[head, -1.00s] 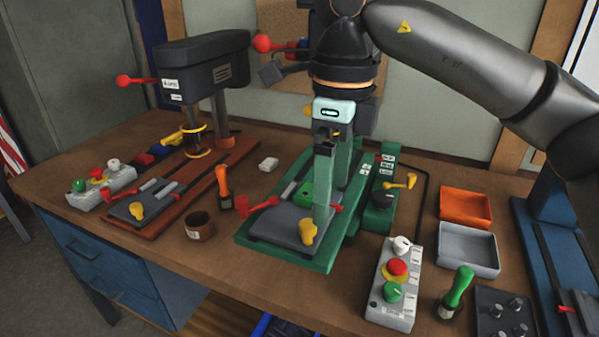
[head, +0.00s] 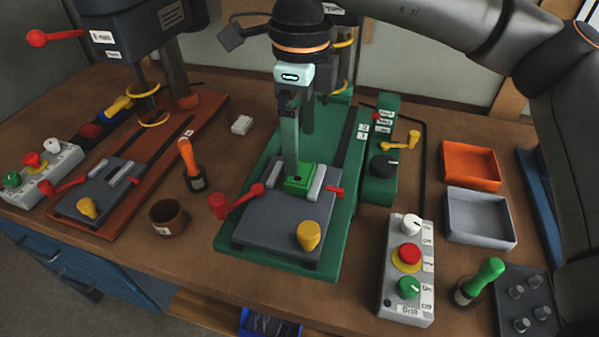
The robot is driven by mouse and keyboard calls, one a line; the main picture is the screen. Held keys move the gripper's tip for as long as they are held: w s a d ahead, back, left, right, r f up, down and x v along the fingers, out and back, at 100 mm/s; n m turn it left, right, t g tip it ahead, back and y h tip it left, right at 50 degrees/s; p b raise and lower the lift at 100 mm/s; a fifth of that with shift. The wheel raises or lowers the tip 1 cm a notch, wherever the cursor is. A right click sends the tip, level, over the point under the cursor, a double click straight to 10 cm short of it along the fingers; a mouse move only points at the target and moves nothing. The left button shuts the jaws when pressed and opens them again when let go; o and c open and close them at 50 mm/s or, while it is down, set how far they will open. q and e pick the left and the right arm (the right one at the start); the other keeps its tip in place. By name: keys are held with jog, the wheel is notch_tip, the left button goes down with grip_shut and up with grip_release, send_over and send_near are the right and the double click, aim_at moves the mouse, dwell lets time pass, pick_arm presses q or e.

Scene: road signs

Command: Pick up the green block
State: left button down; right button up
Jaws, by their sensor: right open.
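The green block (head: 299,180) sits in the vise (head: 285,220) on the green drill-press base, between two light grey jaw bars. My right gripper (head: 298,150) comes down from above at the block. It is open, with one finger in front, its tip at or near the block's left part, and the other finger farther back. I cannot tell whether a finger touches the block. My left gripper is not in view.
A red-handled lever (head: 236,200) and a yellow knob (head: 308,235) are on the vise. A control box (head: 407,270) stands at the right, with an orange tray (head: 470,165) and a grey tray (head: 479,217) beyond. A brown cup (head: 168,217) stands left of the base.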

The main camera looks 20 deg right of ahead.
aim_at(302, 173)
jog(key=shift+s+d+f+p, duration=0.1)
jog(key=shift+f+p, duration=0.1)
jog(key=shift+f, duration=1.3)
jog(key=shift+s+d+f+p, duration=0.1)
jog(key=shift+f+p, duration=0.1)
jog(key=shift+f, duration=1.3)
jog(key=shift+w+a, duration=0.1)
jog(key=c, duration=1.4)
jog(key=shift+r, duration=0.1)
